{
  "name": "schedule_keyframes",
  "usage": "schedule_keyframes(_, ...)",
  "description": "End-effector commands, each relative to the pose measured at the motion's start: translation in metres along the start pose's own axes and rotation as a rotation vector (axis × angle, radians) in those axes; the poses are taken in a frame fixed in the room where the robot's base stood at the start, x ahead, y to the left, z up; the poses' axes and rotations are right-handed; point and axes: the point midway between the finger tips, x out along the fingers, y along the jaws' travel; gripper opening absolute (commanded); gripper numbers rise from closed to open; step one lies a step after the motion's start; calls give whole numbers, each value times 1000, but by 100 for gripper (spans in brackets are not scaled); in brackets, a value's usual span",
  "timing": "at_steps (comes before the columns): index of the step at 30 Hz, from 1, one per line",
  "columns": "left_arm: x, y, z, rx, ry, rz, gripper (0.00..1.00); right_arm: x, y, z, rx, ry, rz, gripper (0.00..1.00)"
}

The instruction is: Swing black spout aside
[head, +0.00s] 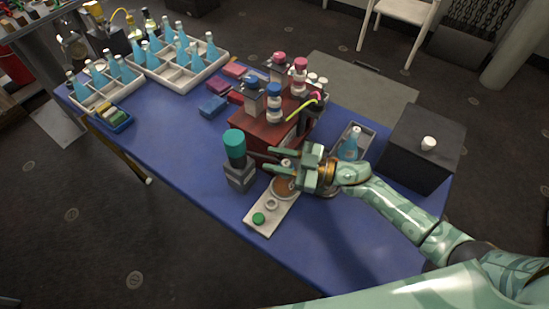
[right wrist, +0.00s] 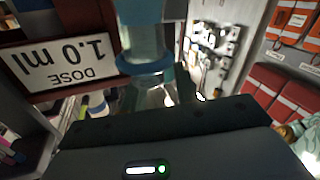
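The reddish-brown dispenser box (head: 262,130) stands mid-table, with pumps and bottles on top. A thin dark bar, perhaps the black spout (head: 259,157), shows at its front beside the teal-capped unit (head: 236,150); I cannot tell its full shape. My right gripper (head: 271,160) is at the box's front, above the white tray, with its two fingers apart. I cannot tell whether it touches the spout. In the right wrist view the box's "DOSE 1.0 ml" label (right wrist: 70,62) appears upside down, beside a clear cylinder with a blue collar (right wrist: 145,64). My left gripper is out of view.
A white tray (head: 258,229) with a green disc lies below my gripper. A blue bottle (head: 349,149) in a tray and a dark box (head: 420,150) stand to the right. Racks of blue bottles (head: 150,85) stand far left. The blue table's front left is clear.

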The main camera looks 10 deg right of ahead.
Motion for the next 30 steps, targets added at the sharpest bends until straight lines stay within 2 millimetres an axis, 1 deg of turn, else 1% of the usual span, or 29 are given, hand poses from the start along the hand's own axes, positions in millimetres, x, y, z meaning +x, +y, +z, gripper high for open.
schedule_keyframes(4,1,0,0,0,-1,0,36,7,0,0,1,-1,1,30)
schedule_keyframes(11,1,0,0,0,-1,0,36,7,0,0,0,-1,1,30)
schedule_keyframes(12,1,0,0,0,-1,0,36,7,0,0,0,-1,1,19)
schedule_keyframes(14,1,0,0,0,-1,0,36,7,0,0,0,-1,1,3)
schedule_keyframes(15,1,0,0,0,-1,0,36,7,0,0,0,-1,1,0)
schedule_keyframes(22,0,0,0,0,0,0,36,6,0,0,-1,-2,5,0)
schedule_keyframes(30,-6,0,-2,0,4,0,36,3,-1,-1,-1,-8,32,0)
